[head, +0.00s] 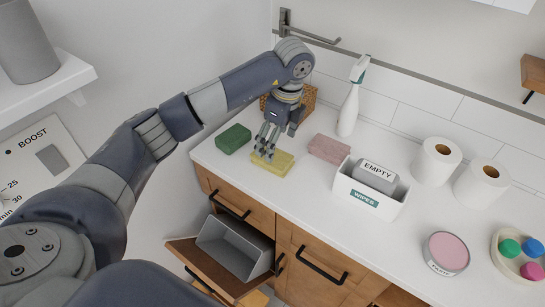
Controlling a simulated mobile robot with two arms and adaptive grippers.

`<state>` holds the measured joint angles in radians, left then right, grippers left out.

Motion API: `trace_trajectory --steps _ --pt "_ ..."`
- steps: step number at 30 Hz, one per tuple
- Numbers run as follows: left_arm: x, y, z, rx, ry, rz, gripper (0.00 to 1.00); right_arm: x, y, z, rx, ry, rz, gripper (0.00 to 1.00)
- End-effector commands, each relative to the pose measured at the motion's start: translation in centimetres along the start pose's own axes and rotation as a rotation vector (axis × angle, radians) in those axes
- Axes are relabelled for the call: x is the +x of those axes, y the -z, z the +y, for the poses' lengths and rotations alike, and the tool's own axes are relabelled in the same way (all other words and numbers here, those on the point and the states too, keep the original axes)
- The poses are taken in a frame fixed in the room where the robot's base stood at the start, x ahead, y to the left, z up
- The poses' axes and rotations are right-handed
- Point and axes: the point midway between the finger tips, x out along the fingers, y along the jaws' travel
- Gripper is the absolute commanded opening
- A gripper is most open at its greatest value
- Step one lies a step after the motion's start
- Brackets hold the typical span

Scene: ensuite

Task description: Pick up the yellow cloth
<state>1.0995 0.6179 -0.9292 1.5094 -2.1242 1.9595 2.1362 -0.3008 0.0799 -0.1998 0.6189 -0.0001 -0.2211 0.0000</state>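The yellow cloth (284,164) lies folded on the white counter near its front left edge. My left gripper (265,153) points down over the cloth, with its fingertips at the cloth's left part. The fingertips seem to touch or nearly touch it, and the cloth looks flat on the counter. I cannot tell whether the fingers are apart or closed on the cloth. My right gripper is not in view.
A green cloth (233,139) lies left of the yellow one, and a pink cloth (328,149) lies right. A wicker basket (308,97), a spray bottle (349,108) and a wipes box (368,194) stand nearby. An open flap with a grey bin (236,248) juts out below the counter.

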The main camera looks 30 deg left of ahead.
Motion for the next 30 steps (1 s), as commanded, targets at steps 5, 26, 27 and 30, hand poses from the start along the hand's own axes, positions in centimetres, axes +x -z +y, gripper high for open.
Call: trace_trajectory --steps 5,26,27,30 --pt "1.1 -0.2 0.0 0.000 -0.002 0.000 0.80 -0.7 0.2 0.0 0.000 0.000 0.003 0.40" --pt "5.8 -0.5 -0.2 0.001 0.001 0.001 0.55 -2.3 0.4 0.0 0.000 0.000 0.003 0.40" --pt "5.8 -0.5 -0.2 0.001 0.001 0.001 0.46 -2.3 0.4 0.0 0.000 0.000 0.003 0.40" --pt "5.8 -0.5 -0.2 0.001 0.001 0.001 0.33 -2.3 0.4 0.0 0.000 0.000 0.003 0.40"
